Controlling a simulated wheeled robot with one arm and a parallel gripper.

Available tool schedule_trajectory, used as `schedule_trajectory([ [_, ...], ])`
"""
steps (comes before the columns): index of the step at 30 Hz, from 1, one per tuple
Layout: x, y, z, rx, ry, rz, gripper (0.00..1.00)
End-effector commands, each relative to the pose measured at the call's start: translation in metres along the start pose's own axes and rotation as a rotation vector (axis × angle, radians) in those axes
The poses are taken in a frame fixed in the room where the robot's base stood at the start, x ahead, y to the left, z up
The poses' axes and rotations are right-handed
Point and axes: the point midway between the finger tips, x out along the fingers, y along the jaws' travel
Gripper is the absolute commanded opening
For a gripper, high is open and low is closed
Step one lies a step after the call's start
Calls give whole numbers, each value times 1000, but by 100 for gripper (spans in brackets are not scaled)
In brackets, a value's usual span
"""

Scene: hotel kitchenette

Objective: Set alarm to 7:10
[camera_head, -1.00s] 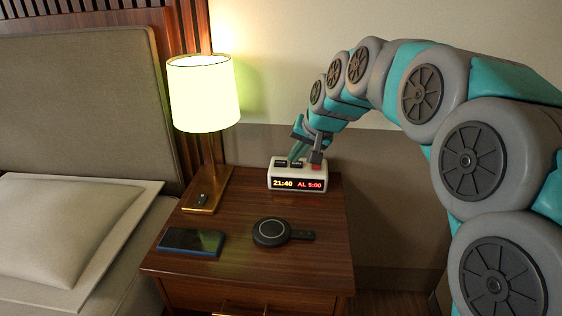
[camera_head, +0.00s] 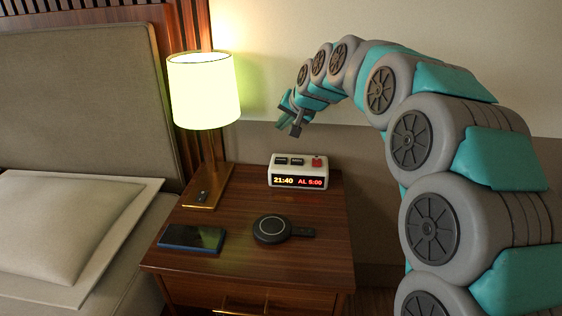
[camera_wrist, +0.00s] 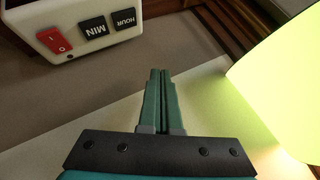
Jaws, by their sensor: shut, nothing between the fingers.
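The white alarm clock (camera_head: 298,172) stands on the nightstand, its display reading 21:40 and AL 5:00. Two dark buttons and a red switch (camera_head: 317,161) are on its top. In the wrist view the clock (camera_wrist: 75,30) is at the upper left, with the HOUR button (camera_wrist: 125,19), the MIN button (camera_wrist: 93,28) and the red I/O switch (camera_wrist: 54,41) showing. My gripper (camera_head: 286,113) is above the clock and apart from it. In the wrist view my gripper's fingers (camera_wrist: 158,75) are together with nothing between them.
A lit lamp (camera_head: 204,95) stands left of the clock, its shade close to my gripper in the wrist view. A phone (camera_head: 191,239) and a round black charger (camera_head: 272,230) lie on the nightstand (camera_head: 320,255) in front. The bed (camera_head: 70,230) is at the left.

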Motion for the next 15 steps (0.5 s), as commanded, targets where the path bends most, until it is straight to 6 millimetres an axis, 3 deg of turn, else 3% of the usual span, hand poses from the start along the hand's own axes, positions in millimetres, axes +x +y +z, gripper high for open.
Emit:
schedule_trajectory([
  [15,46,33,34,0,-2,0,0],
])
